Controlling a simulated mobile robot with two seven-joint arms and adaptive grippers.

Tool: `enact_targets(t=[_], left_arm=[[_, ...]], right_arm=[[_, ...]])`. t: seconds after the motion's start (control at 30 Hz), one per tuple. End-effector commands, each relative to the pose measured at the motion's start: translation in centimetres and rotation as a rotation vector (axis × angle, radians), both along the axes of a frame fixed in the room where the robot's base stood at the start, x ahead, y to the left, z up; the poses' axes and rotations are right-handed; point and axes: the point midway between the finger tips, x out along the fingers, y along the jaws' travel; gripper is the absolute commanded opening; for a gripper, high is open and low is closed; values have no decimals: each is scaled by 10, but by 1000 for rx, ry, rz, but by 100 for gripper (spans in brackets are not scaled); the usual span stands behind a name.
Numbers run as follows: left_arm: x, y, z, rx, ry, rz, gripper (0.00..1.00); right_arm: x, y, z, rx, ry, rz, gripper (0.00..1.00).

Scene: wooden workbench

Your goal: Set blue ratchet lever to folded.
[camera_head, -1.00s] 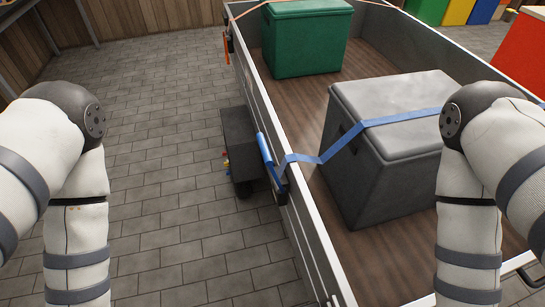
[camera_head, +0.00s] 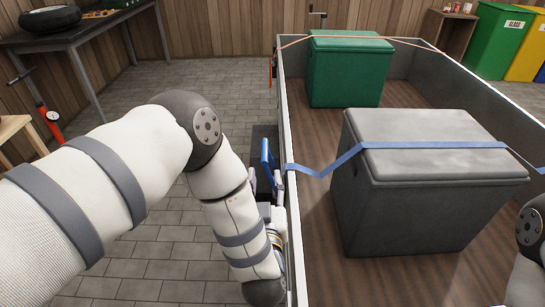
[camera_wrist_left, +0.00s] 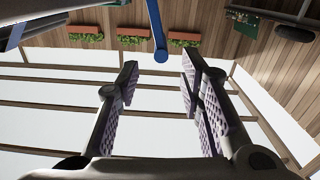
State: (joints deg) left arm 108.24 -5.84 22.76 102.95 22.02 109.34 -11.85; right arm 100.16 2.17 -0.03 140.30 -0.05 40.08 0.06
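The blue ratchet lever (camera_head: 266,158) stands upright on the outer side of the trailer wall, at the end of the blue strap (camera_head: 430,145). In the left wrist view, the lever (camera_wrist_left: 155,28) is a blue bar coming down from the top, with its rounded end at the mouth of the gripper. My left gripper (camera_wrist_left: 160,68) is open, a fingertip to either side of that end, and holds nothing. In the head view, my left gripper (camera_head: 264,183) is just below the lever, partly hidden by my forearm. My right gripper is out of view.
The trailer wall (camera_head: 290,225) runs right beside my left forearm. A grey box (camera_head: 430,210) under the blue strap and a green box (camera_head: 348,75) stand on the trailer bed. A workbench (camera_head: 85,32) stands far left.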

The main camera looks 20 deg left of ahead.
Motion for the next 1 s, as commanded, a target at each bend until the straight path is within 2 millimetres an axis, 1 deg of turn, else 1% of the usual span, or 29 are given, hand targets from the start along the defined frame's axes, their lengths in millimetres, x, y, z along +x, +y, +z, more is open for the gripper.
enact_targets(t=[0.03,0.2,0.3,0.4,0.53,0.77,0.8,0.87,0.9,0.93,1.0], left_arm=[[11,5,-1,1,-3,3,35],[54,17,-2,0,1,2,35],[74,22,-3,0,2,0,35],[88,27,-3,0,4,0,35],[97,28,-2,1,4,-1,35],[98,29,-1,1,4,-2,35],[97,29,-1,1,4,-2,26],[97,29,-1,1,4,-2,12],[97,28,-1,0,4,-2,3],[97,28,-1,0,4,-2,0],[97,28,-1,0,4,-2,0]], right_arm=[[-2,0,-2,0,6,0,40],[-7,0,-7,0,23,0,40],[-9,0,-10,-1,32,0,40],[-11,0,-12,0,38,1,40],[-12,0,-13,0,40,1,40],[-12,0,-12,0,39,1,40],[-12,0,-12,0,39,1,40],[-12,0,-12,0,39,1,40],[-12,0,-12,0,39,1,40],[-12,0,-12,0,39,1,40],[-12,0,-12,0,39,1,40]])
